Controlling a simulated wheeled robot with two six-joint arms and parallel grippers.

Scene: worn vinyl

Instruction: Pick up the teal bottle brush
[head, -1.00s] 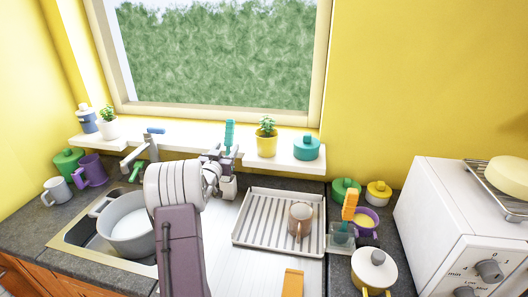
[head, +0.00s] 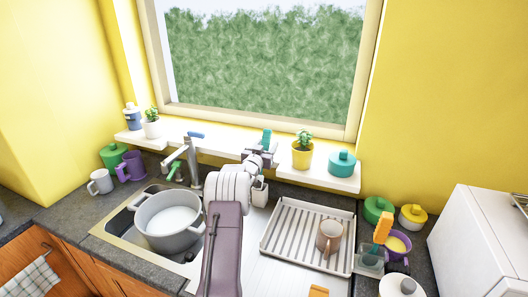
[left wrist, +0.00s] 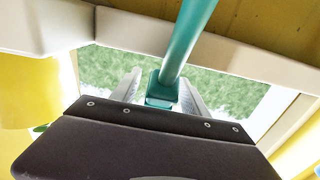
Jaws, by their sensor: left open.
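The teal bottle brush (head: 266,138) stands upright in the head view, in front of the white window sill. Its lower part is hidden behind my left gripper. My left gripper (head: 262,154) is at the brush, over a small white holder (head: 260,193). In the left wrist view the teal brush (left wrist: 182,45) runs down from the top edge and ends in a wider block between the two pale fingers of my left gripper (left wrist: 160,92). The fingers are open, one on each side of it; I cannot tell whether they touch it. My right gripper is not in view.
A yellow potted plant (head: 302,154) and a teal jar (head: 342,163) stand on the sill to the right. The faucet (head: 190,160) and a sink with a grey pot (head: 168,222) are left. A dish rack (head: 290,235) with a brown mug (head: 329,238) is right.

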